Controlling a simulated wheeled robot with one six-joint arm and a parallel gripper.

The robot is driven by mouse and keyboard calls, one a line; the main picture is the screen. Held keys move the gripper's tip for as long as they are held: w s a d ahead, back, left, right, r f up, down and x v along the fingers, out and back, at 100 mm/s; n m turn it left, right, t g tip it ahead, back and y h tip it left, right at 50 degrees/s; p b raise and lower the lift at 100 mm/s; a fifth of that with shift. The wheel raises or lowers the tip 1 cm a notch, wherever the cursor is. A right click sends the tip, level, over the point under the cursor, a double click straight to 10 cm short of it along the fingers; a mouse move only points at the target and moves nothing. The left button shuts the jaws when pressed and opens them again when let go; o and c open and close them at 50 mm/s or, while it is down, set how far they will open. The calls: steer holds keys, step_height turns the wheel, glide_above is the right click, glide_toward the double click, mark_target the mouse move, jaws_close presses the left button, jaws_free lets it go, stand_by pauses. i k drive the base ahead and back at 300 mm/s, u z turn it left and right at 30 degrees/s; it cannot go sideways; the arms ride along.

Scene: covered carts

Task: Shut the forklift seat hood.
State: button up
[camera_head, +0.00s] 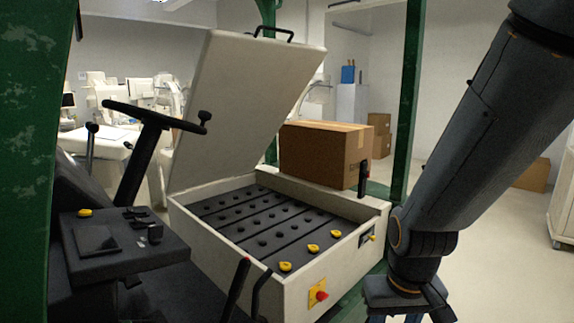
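The forklift seat hood (245,105) is a flat, cream-coloured panel. It stands raised and tilted up at the back left of the open battery box (300,295). A black handle (274,33) sits on its top edge. The box below is uncovered and shows rows of dark battery cells (262,225) with several yellow caps towards the near side. My arm comes down from the upper right, and its wrist is at the bottom edge, right of the box and apart from the hood. My gripper's fingers are out of the frame.
A cardboard box (315,155) stands behind the battery box. Green posts (407,95) rise at left and right. The steering wheel (155,115) and control console (120,245) are left of the hood. Black levers (238,285) stand at the front. A red knob (321,296) is on the box's near wall.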

mark_target(250, 84)
steer(key=z, duration=1.3)
steer(key=i, duration=1.85)
steer(key=u, duration=1.85)
